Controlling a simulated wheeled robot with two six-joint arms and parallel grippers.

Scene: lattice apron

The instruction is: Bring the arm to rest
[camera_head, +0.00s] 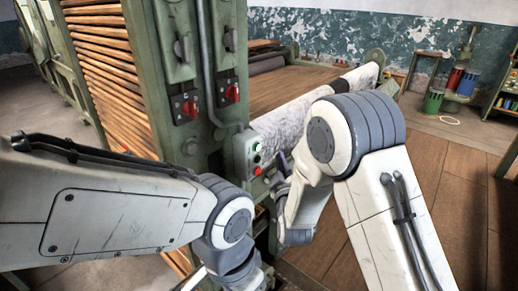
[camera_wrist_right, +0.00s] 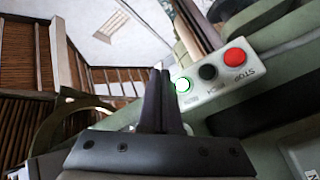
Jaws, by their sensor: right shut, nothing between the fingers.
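My right gripper (camera_wrist_right: 160,75) is shut and empty in the right wrist view, its two dark fingers pressed together. In the head view the right gripper (camera_head: 282,163) is partly hidden by my right arm, close beside the control box (camera_head: 243,153). In the wrist view the fingertips appear just left of the green button (camera_wrist_right: 183,85), which has a bright ring; I cannot tell if they touch it. My left arm (camera_head: 120,205) comes in from the left and bends down at the bottom, with its gripper out of view.
The box also carries a black button (camera_wrist_right: 208,72) and a red STOP button (camera_wrist_right: 235,57). A green machine frame (camera_head: 190,70) stands close ahead, with a pale fabric roll (camera_head: 300,120) running right. Wooden floor (camera_head: 450,190) is open at right.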

